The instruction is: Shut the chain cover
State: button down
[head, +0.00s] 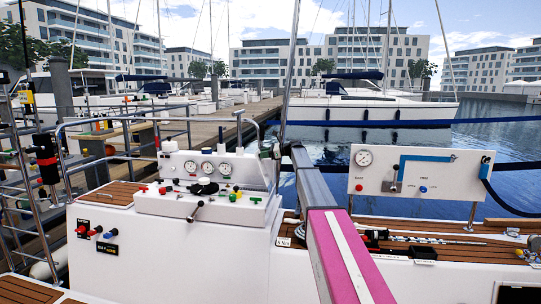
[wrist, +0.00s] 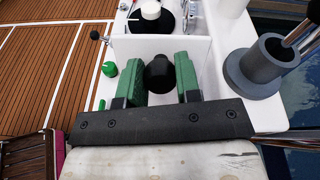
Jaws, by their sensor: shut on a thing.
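My gripper (wrist: 160,82) has two green fingers, seen in the wrist view. They are closed on a round black knob (wrist: 159,72), one finger on each side. The knob stands in front of a thin white upright panel (wrist: 160,46). No readable label marks the chain cover, and I cannot tell whether the knob or the white panel belongs to it. What lies under the knob is hidden by the fingers and the dark gripper bar. In the head view my pink and grey arm reaches up and away, and I cannot make out the gripper.
A white console (head: 207,203) with gauges and knobs stands left of my arm. A gauge panel (head: 415,172) with a blue handle stands right. A grey rod holder (wrist: 262,66) is close to the gripper's right. A green knob (wrist: 109,69) lies left, with open teak deck (wrist: 38,65) beyond.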

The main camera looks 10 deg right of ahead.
jog(key=w+a+f+g+h, duration=0.1)
jog(key=a+f+h, duration=0.3)
jog(key=a+f, duration=0.1)
jog(key=w+a+f+g+h, duration=0.1)
jog(key=w+a+f+h, duration=0.1)
jog(key=a+f+h, duration=0.2)
jog(key=w+a+f+g+h, duration=0.2)
jog(key=a+f+h, duration=0.2)
jog(key=a+f, duration=0.1)
jog(key=shift+w+a+f, duration=0.1)
jog(key=shift+a+f, duration=0.2)
jog(key=shift+a, duration=0.55)
jog(key=shift+x, duration=1.15)
jog(key=c, duration=0.9)
grip_release()
jog(key=shift+d, duration=0.1)
jog(key=shift+o, duration=0.5)
jog(key=v, duration=1)
jog(key=shift+r, duration=0.4)
